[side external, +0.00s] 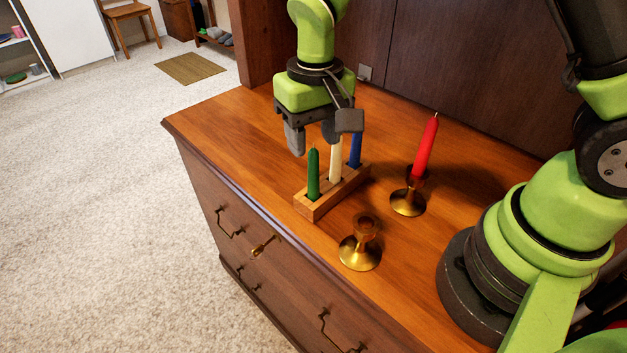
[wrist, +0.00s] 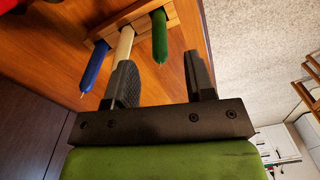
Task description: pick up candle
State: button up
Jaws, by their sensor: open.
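A wooden holder block (side external: 317,206) on the cabinet top carries a green candle (side external: 313,178), a white candle (side external: 336,163) and a blue candle (side external: 355,150), all upright. A red candle (side external: 425,148) stands, slightly tilted in the picture, in a brass candlestick (side external: 408,201). My gripper (side external: 314,143) is open and empty, just above the holder's candles. In the wrist view, the green candle (wrist: 160,36) points into the gap between the fingers (wrist: 162,72). The white candle (wrist: 123,44) runs down behind one finger, which hides its tip. The blue candle (wrist: 96,66) lies outside the gap.
An empty brass candlestick (side external: 360,250) stands near the cabinet's front edge, right of the holder. The wooden cabinet top (side external: 222,112) is clear to the left. A dark back panel (side external: 470,75) rises behind. Carpet lies below the front edge.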

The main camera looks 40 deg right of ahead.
aim_at(314, 165)
jog(key=shift+f, duration=2.8)
grip_shut()
